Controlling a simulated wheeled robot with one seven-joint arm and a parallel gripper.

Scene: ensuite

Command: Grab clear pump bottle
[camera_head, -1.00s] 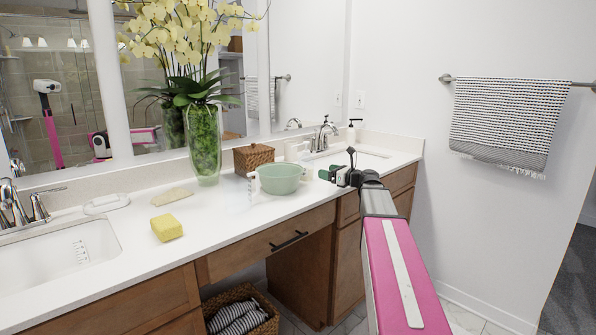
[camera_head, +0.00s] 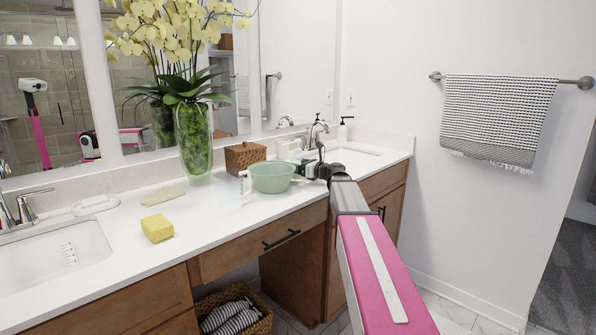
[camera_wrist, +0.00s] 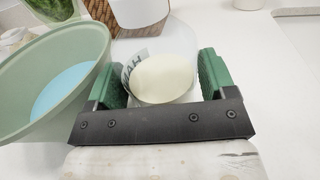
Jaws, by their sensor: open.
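In the wrist view, a clear container (camera_wrist: 165,78) with dark lettering and a pale cream content stands between my two green fingers. It looks like the clear pump bottle, though no pump top can be made out. My gripper (camera_wrist: 161,66) is open around it; whether the fingers touch it I cannot tell. In the head view, my gripper (camera_head: 310,169) is low over the counter, just right of the green bowl (camera_head: 272,178). The clear container cannot be made out there, near the gripper and bowl.
The green bowl (camera_wrist: 70,90) is close beside my left finger. A wicker box (camera_head: 244,156) and white cup (camera_wrist: 140,12) stand behind. A light bottle with a black pump (camera_head: 343,132) stands by the right sink. A sponge (camera_head: 157,228) and vase (camera_head: 195,140) are farther left.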

